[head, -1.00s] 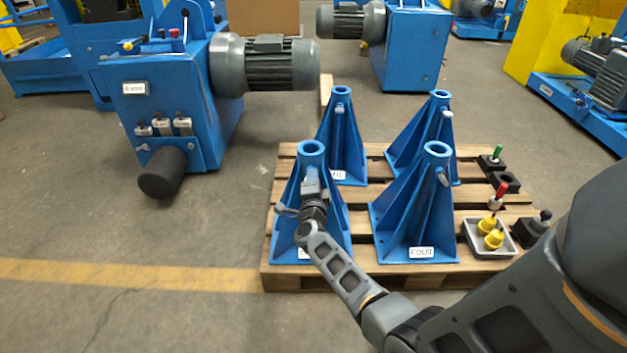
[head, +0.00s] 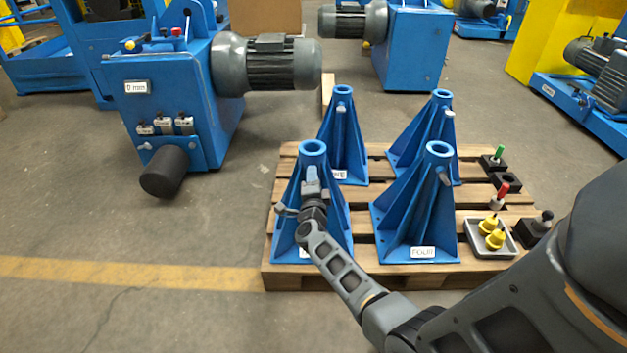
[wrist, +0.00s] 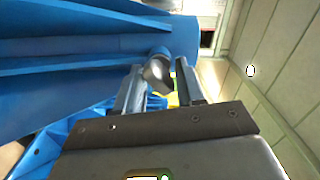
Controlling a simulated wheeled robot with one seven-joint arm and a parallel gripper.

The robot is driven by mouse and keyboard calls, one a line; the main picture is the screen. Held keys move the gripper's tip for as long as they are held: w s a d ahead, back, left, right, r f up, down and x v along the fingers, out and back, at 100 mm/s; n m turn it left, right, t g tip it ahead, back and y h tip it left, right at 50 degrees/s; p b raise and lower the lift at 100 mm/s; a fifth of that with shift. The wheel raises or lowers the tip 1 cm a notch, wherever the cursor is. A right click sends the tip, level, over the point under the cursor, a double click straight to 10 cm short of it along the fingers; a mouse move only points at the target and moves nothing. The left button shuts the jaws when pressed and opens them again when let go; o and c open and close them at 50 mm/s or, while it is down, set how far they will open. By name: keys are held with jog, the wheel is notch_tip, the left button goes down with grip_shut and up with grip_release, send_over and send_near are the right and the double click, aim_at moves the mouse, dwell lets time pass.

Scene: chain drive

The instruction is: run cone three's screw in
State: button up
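The front-left blue cone stand (head: 313,150) has its label mostly hidden by my arm, so I cannot read its number. My gripper (head: 312,184) is at the upper side of this cone, by its screw. In the wrist view, the rounded grey screw head (wrist: 157,72) stands out from the blue cone (wrist: 75,65). It sits between the fingertips of my gripper (wrist: 160,70), with a thin gap toward the right finger. The fingers look open around it. How deep the screw sits is hidden.
The cones stand on a wooden pallet (head: 380,280). The cone labelled four (head: 405,215) is close on the right, with two more cones behind. A grey tray (head: 510,250) with yellow parts lies at the right. A blue machine (head: 170,90) stands left; floor between is clear.

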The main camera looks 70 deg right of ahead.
jog(key=p+v, duration=0.2)
jog(key=v, duration=0.5)
jog(key=shift+a+p, duration=0.4)
jog(key=shift+s, duration=0.15)
